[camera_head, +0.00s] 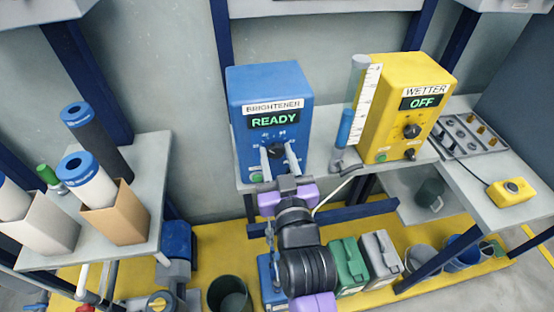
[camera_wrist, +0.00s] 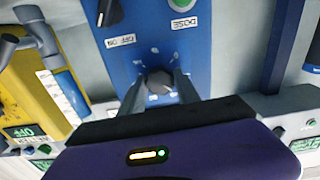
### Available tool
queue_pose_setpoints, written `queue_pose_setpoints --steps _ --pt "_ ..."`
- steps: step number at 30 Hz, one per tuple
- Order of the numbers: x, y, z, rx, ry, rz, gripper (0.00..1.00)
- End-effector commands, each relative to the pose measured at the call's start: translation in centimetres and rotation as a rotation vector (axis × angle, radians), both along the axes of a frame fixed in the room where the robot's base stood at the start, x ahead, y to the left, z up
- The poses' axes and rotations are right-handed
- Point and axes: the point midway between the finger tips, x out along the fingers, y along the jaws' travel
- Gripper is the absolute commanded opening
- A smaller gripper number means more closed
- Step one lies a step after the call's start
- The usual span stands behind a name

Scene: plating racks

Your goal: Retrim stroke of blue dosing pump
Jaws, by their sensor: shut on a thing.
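The blue dosing pump (camera_head: 270,85) stands on the shelf. Its label reads BRIGHTENER and its display reads READY. My gripper (camera_head: 279,152) is at the pump's front face, shut on the dark stroke knob (camera_wrist: 160,82). In the wrist view the two fingers lie on either side of the knob, with small dial marks around it. The blue pump (camera_wrist: 158,45) fills the middle of that view, upside down, with a DOSE label by a green button (camera_wrist: 180,5) and an OFF/ON label by a black switch (camera_wrist: 110,12). My fingers partly cover the knob and dial marks.
A yellow WETTER pump (camera_head: 405,95) reading OFF stands to the right. A graduated cylinder (camera_head: 350,110) with blue liquid stands between the pumps. A yellow button box (camera_head: 511,192) and a tray (camera_head: 465,135) are farther right. Blue-capped cylinders (camera_head: 90,182) stand on the left table.

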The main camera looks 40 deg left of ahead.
Motion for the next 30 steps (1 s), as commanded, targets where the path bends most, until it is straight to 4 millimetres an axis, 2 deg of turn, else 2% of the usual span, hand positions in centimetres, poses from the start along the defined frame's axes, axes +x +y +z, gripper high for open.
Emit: queue_pose_setpoints --steps 6,7,10,21,30 --pt "0.0 0.0 -0.1 -0.002 0.003 0.001 0.00" --pt "0.0 0.0 -0.1 -0.002 0.004 0.001 0.42" --pt "0.0 0.0 -0.1 -0.001 0.003 0.001 0.60" --pt "-0.2 -0.3 -0.1 0.001 0.004 0.000 0.60" --pt "-3.0 -3.6 -0.2 0.000 0.005 -0.002 0.60"
